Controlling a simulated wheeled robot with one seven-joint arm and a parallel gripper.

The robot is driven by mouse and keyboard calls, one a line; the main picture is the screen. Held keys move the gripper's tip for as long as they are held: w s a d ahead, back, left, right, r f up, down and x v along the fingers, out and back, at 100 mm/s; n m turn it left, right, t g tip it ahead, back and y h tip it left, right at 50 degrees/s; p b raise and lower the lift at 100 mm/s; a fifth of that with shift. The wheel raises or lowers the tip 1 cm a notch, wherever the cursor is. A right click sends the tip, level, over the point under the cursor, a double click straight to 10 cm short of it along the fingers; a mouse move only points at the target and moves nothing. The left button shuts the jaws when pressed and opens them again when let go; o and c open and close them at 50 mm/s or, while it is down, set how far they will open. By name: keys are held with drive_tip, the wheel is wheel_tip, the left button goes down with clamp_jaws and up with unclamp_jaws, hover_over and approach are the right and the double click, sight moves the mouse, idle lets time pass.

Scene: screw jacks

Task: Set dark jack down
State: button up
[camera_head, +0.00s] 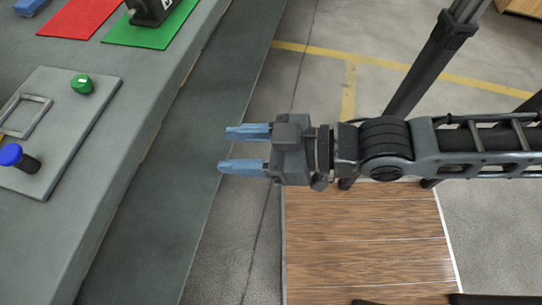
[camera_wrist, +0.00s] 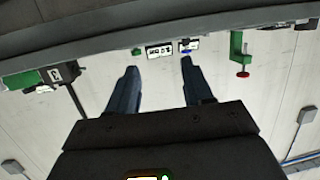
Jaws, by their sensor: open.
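The dark jack (camera_head: 150,10) is a black body with white lettering, cut off by the top edge of the head view. It rests on the green mat (camera_head: 140,38) on the bench. In the wrist view a dark block with a white mark (camera_wrist: 62,72), probably the same jack, shows at the left beside a green patch (camera_wrist: 22,80). In the wrist view, nothing is between the fingers (camera_wrist: 158,80).
A red mat (camera_head: 78,18) lies left of the green one, with a blue object (camera_head: 30,6) beyond. A grey plate (camera_head: 60,130) on the bench bears a square frame (camera_head: 22,116), a green knob (camera_head: 82,84) and a blue-topped post (camera_head: 20,158). Floor lies below my gripper.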

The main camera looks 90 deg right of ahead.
drive_tip(key=shift+n+y, duration=0.7)
drive_tip(key=shift+y, duration=0.2)
drive_tip(key=s+a, duration=0.2)
drive_tip(key=s, duration=0.1)
drive_tip(key=s+a+r, duration=0.1)
drive_tip(key=shift+s, duration=0.35)
